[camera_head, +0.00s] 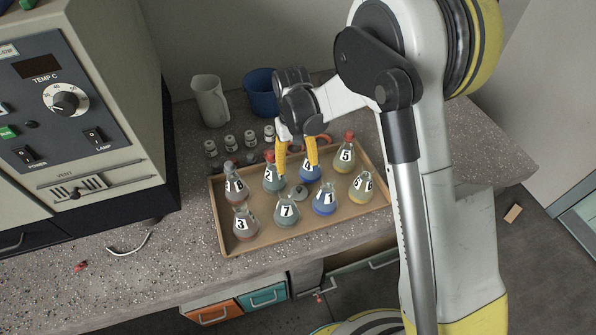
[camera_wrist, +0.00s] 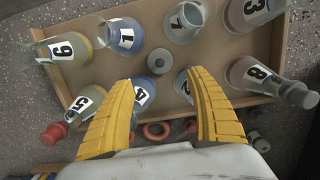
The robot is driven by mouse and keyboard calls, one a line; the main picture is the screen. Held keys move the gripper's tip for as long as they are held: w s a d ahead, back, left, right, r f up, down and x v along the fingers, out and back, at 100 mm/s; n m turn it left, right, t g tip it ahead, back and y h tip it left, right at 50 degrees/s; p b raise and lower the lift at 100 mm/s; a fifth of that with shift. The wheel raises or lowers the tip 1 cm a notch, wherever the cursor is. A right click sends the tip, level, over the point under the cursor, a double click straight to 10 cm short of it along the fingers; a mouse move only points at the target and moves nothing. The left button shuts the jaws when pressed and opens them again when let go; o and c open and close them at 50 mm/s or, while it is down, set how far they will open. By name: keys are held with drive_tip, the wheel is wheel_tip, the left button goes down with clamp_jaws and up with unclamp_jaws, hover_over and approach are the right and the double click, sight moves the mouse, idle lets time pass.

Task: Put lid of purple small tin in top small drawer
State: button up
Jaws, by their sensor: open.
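My gripper (camera_head: 298,170) is open and empty, its yellow fingers pointing down over the wooden tray of numbered flasks. In the wrist view, my gripper (camera_wrist: 160,82) has its fingers spread apart. A small grey round piece (camera_head: 299,191) lies on the tray among the flasks; it also shows in the wrist view (camera_wrist: 160,61), just beyond the fingertips. I cannot tell whether it is the lid. I cannot make out a purple tin. An orange drawer front (camera_head: 213,312) and a teal drawer front (camera_head: 263,297) show under the bench. I cannot tell which is the top small drawer.
The tray (camera_head: 239,248) holds several flasks, including flask 7 (camera_head: 287,211) and flask 1 (camera_head: 325,199), close around my fingers. Behind stand small jars (camera_head: 230,143), a grey jug (camera_head: 211,104) and a blue container (camera_head: 261,92). An oven-like unit (camera_head: 75,110) stands left. The front-left bench is mostly clear.

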drive_tip(key=shift+w+r, duration=0.1)
drive_tip(key=shift+r, duration=0.45)
